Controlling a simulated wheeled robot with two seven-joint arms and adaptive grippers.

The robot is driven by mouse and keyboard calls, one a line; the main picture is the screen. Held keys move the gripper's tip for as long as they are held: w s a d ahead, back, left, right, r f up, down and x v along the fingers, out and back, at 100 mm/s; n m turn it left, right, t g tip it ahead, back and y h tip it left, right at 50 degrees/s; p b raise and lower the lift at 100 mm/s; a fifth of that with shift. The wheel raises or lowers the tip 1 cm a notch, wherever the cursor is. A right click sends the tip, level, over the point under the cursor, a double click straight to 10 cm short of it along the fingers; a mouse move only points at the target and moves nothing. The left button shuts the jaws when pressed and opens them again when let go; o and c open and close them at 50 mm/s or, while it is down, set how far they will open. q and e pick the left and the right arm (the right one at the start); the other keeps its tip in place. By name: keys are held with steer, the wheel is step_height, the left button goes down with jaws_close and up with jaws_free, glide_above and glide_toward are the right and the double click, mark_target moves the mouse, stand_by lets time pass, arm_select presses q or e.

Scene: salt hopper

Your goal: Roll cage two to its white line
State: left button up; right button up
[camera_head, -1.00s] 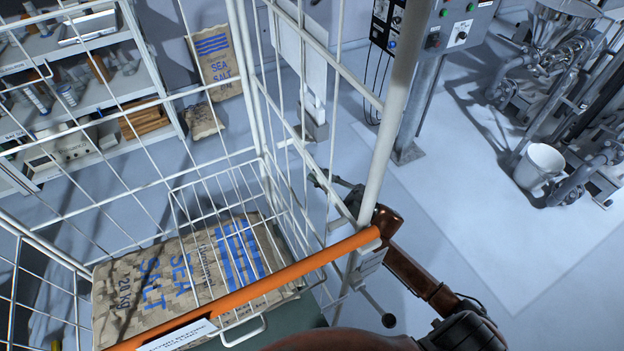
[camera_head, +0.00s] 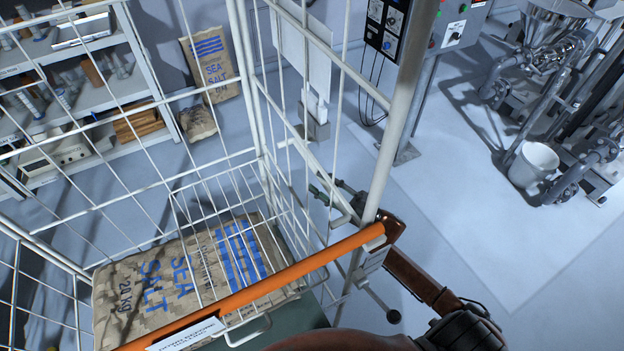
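A white wire roll cage (camera_head: 258,110) fills the left and middle of the head view. I cannot read a number on it. An orange bar (camera_head: 290,270) with a pale label (camera_head: 187,334) crosses its near side. A sea salt sack (camera_head: 150,285) lies inside on the cage floor. My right gripper (camera_head: 335,196) is at the cage's right upright (camera_head: 396,140), by the bar's right end. Its dark finger parts show beyond the upright; their closure is partly hidden. My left gripper is out of view. I see no clear white line.
Shelves (camera_head: 85,92) stand behind the cage, with another salt sack (camera_head: 213,62) by the wall. A control box on a post (camera_head: 450,25) is beyond the upright. Steel machinery (camera_head: 545,60) and a white bucket (camera_head: 533,164) stand right. Pale floor (camera_head: 480,200) between them is clear.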

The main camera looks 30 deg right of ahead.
steer(key=v, duration=0.8)
steer(key=shift+s+d+f, duration=0.15)
steer(key=shift+d+f, duration=0.05)
steer(key=shift+f, duration=0.05)
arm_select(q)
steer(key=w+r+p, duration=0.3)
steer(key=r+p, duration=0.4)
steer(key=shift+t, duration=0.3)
arm_select(e)
steer(key=w+a+r+n+g, duration=0.1)
steer(key=w, duration=0.2)
steer(key=w+a+r+n+g, duration=0.1)
steer(key=w+r+n, duration=0.1)
steer(key=w, duration=0.1)
steer(key=w+a+r+n+g, duration=0.1)
steer(key=w, duration=0.2)
steer(key=shift+w+a+r+h, duration=0.1)
steer(key=shift+a+r+h, duration=0.25)
steer(key=shift+h, duration=0.05)
steer(key=shift+c, duration=0.2)
jaws_close()
